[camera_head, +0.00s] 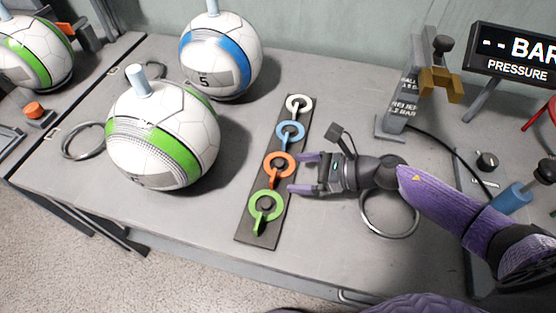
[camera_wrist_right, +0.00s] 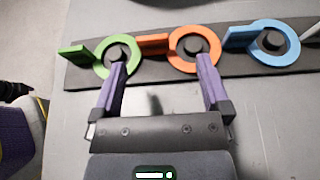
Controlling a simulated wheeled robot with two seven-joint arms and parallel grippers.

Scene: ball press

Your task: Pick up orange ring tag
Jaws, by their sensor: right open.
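The orange ring tag (camera_head: 279,167) sits around a dark peg on a dark strip (camera_head: 255,232), between the blue ring tag (camera_head: 290,133) and the green ring tag (camera_head: 266,206). In the right wrist view, the orange ring tag (camera_wrist_right: 196,48) has its flat tab pointing left, toward the green ring tag (camera_wrist_right: 118,56). My right gripper (camera_head: 302,173) is open and empty, just right of the strip. In the right wrist view its fingertips (camera_wrist_right: 164,72) straddle the orange tab, one near the green ring, one near the orange ring. My left gripper is not in view.
A white ring tag (camera_head: 299,105) is at the strip's far end. Balls with green (camera_head: 163,135) and blue (camera_head: 221,56) bands stand on the table to the left. A metal ring (camera_head: 389,232) lies under my right arm. A press stand (camera_head: 393,122) and pressure display (camera_head: 515,60) are at right.

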